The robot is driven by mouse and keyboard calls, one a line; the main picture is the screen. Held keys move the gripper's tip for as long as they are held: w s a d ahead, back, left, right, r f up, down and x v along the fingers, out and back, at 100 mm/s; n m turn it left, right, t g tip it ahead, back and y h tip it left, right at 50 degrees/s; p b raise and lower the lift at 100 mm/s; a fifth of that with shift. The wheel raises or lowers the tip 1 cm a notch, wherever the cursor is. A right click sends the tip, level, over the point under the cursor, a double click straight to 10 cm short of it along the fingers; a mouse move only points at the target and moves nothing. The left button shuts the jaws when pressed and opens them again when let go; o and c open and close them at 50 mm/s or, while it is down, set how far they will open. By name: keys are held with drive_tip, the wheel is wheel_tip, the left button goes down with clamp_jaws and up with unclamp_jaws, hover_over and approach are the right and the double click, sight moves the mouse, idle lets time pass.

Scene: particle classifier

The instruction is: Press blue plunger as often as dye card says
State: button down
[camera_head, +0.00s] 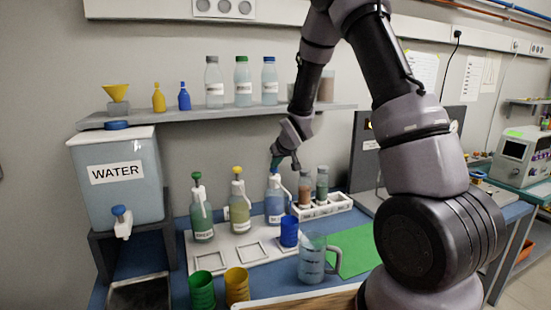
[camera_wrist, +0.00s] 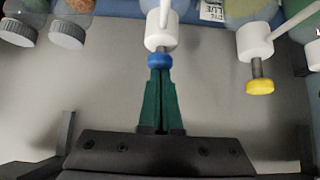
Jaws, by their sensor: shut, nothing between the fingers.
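The blue dye bottle (camera_head: 274,205) stands on the white tray (camera_head: 233,248), with a white pump head on top. In the wrist view its blue plunger (camera_wrist: 160,61) sits at the tips of my gripper (camera_wrist: 160,75), whose green fingers are closed together. In the head view my gripper (camera_head: 279,162) is just above this pump; whether it touches is hard to tell. A blue cup (camera_head: 289,232) stands in front of the bottle. A green-capped bottle (camera_head: 201,215) and a yellow-capped bottle (camera_head: 239,208) stand to its left. I cannot make out a readable dye card.
A glass jug (camera_head: 312,260) stands in front of the tray near a green mat (camera_head: 358,255). A green cup (camera_head: 201,291) and a yellow cup (camera_head: 237,285) stand at the front. A rack (camera_head: 325,207) with jars is right of the blue bottle. A water tank (camera_head: 118,173) is left.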

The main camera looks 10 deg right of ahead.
sight(275, 170)
drive_tip(key=shift+s+f, duration=0.1)
drive_tip(key=shift+f, duration=0.1)
wheel_tip(275, 170, up, 5)
drive_tip(key=shift+f, duration=0.1)
drive_tip(key=v, duration=0.9)
drive_tip(key=shift+s, duration=0.3)
wheel_tip(275, 170, up, 3)
drive_tip(key=shift+d+f, duration=0.1)
idle(0.5)
